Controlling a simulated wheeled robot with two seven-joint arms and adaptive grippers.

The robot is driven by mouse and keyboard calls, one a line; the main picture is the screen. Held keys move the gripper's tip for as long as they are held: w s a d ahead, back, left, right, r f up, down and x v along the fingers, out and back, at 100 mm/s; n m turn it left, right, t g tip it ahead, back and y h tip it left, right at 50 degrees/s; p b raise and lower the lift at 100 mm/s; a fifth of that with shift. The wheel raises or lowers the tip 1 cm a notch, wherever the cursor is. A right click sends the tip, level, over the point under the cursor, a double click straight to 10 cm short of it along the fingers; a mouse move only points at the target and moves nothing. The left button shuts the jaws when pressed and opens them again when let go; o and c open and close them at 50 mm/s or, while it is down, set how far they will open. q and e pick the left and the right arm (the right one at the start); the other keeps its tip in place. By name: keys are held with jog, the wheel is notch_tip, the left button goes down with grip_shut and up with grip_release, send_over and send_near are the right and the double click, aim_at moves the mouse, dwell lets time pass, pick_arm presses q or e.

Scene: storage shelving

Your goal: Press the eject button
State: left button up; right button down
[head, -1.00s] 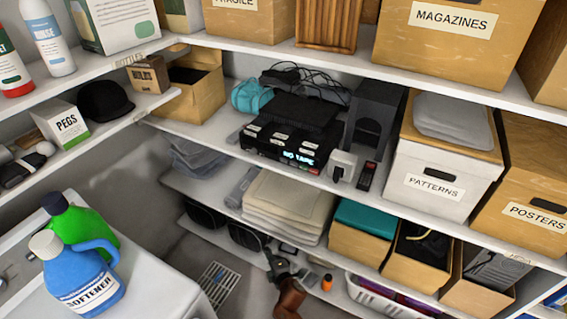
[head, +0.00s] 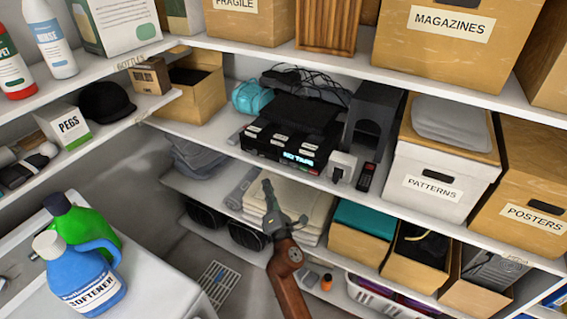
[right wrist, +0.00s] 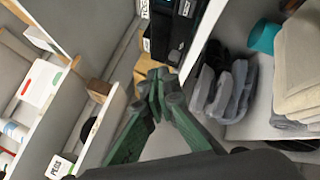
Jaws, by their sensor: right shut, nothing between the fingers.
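A black tape deck (head: 262,148) with a lit blue display (head: 298,158) stands on the middle shelf. Light labels (head: 281,137) sit along its top front, too small to read. A small red spot shows at the right end of its front in the head view. I cannot tell which control is the eject button. My right gripper (head: 267,184) is shut and empty, pointing up, below and in front of the deck, apart from it. In the right wrist view its green fingers (right wrist: 157,78) are together, with the dark deck (right wrist: 180,25) beyond. My left gripper is out of view.
The shelf edge (head: 215,143) runs below the deck. A black speaker-like box (head: 375,118), a white plug-like item (head: 343,166) and a small black device (head: 367,177) stand right of it. Folded cloths (head: 310,205) lie on the shelf below. Another shelf (head: 330,58) with boxes is above.

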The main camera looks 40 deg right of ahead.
aim_at(280, 171)
jog(key=shift+r, duration=0.15)
jog(key=shift+w+d, duration=0.65)
jog(key=shift+d, duration=0.65)
jog(key=shift+w+d, duration=0.7)
jog(key=shift+d, duration=0.6)
jog(key=shift+w+d, duration=0.65)
jog(key=shift+d, duration=0.65)
jog(key=shift+d, duration=0.15)
jog(key=shift+w+d, duration=0.2)
jog(key=shift+d, duration=0.05)
jog(key=shift+w+d, duration=0.15)
jog(key=shift+d, duration=0.15)
jog(key=shift+a, duration=0.1)
jog(key=shift+s+a, duration=0.35)
jog(key=shift+a, duration=0.25)
